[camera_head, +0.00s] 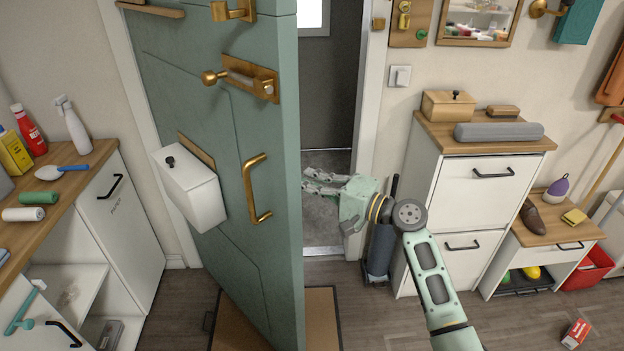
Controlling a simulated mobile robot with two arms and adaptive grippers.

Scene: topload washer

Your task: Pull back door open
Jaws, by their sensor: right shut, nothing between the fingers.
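The green door (272,130) stands partly open, swung into the room, with its free edge toward me. It carries a brass pull handle (255,188), a brass knob latch (240,79) and a white box (190,186). My right gripper (306,182) reaches in from the right, in the doorway just right of the door's free edge. Its fingers point left, are shut and hold nothing. The tips are close to the door edge; I cannot tell whether they touch it. My left gripper is out of view.
A doormat (321,306) lies under the door. A white cabinet (470,208) stands right of the doorway, with a dark upright cleaning tool (380,250) between. A wooden counter (72,185) with bottles is at left. A red box (576,333) lies on the floor.

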